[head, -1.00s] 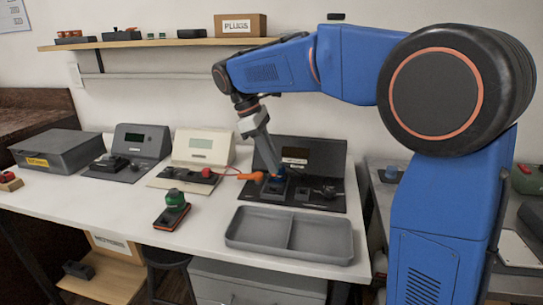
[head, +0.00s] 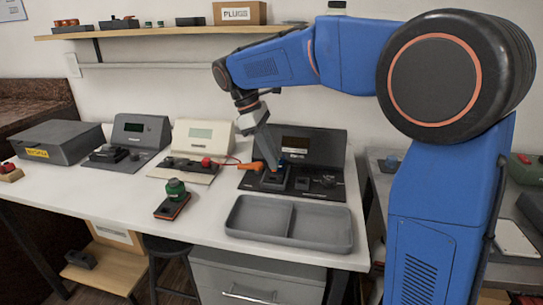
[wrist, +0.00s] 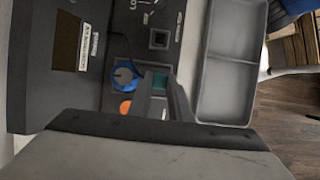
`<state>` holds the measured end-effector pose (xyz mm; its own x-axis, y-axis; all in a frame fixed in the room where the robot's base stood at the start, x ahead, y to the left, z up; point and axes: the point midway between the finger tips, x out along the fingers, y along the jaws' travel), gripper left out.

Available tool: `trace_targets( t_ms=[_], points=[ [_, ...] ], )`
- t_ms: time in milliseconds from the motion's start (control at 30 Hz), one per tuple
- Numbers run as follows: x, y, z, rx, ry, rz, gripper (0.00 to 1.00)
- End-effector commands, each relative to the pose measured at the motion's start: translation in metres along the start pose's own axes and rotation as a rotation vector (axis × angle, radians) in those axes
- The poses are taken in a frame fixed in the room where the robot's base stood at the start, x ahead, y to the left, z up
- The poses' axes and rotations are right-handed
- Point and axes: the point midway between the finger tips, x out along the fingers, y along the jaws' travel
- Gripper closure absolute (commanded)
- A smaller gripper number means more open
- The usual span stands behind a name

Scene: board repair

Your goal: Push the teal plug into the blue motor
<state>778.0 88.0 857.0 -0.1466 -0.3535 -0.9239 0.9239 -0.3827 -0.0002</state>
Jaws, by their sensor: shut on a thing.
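My gripper (wrist: 160,82) is shut on the teal plug (wrist: 160,80), which shows between the two fingers in the wrist view. The blue motor (wrist: 123,74), with a round grey top, is just left of the fingers in the wrist view. I cannot tell whether the plug touches anything below it, as the fingers hide its lower end. In the head view my gripper (head: 273,166) reaches down over the dark station's base, and the plug and motor are mostly hidden or too small to make out.
The dark station (head: 310,146) has a square socket (wrist: 158,38) and a dark knob on its base. An orange part (wrist: 125,107) lies close by the motor. A grey two-part tray (head: 290,241) is in front. A green-topped device (head: 175,190) stands left on the white table.

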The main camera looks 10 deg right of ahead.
Motion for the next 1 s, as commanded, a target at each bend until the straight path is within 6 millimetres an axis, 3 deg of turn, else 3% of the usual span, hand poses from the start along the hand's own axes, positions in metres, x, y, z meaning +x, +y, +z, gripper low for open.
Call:
trace_targets(
  t_ms=[1000],
  points=[
    [0.013, 0.000, -0.005, 0.000, 0.000, 0.000, 1.00]
  ],
)
